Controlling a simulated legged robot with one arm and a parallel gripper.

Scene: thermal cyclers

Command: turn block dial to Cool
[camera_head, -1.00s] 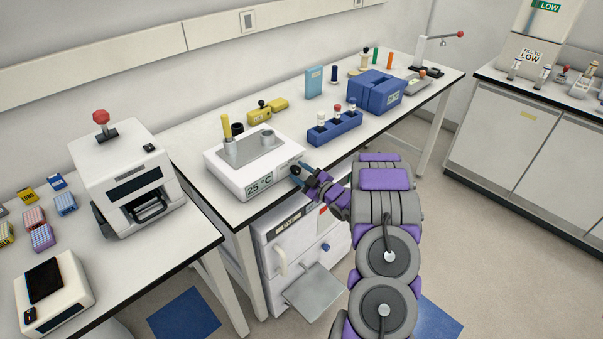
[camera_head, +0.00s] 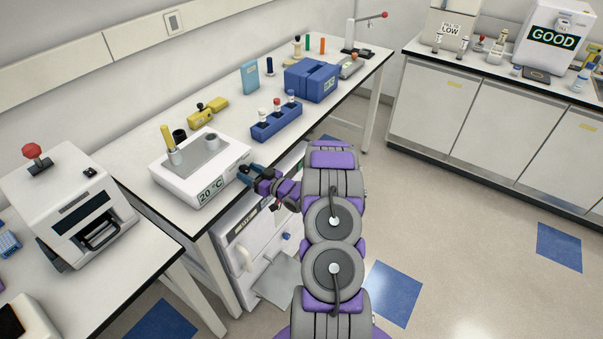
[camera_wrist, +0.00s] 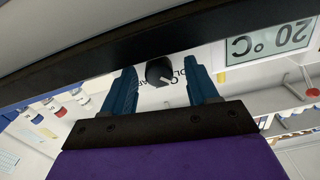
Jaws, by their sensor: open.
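The white block unit (camera_head: 193,188) stands near the bench's front edge, with a grey top plate holding tubes. Its front display (camera_head: 210,190) reads 20 °C, and the display also shows in the wrist view (camera_wrist: 270,43). In the wrist view a small black dial (camera_wrist: 158,72) sits on the unit's front face, with partly hidden lettering around it that looks like "COOL". My gripper (camera_wrist: 162,84) is open, with one blue finger on each side of the dial. I cannot tell whether the fingers touch it. In the head view my gripper (camera_head: 248,172) is at the unit's front right corner and hides the dial.
A blue rack (camera_head: 277,122) with tubes stands right of the unit, and a blue box (camera_head: 312,80) is farther back. Below the bench is a white cabinet (camera_head: 240,245) with an open flap (camera_head: 279,283). A white machine with a red knob (camera_head: 70,205) stands at left.

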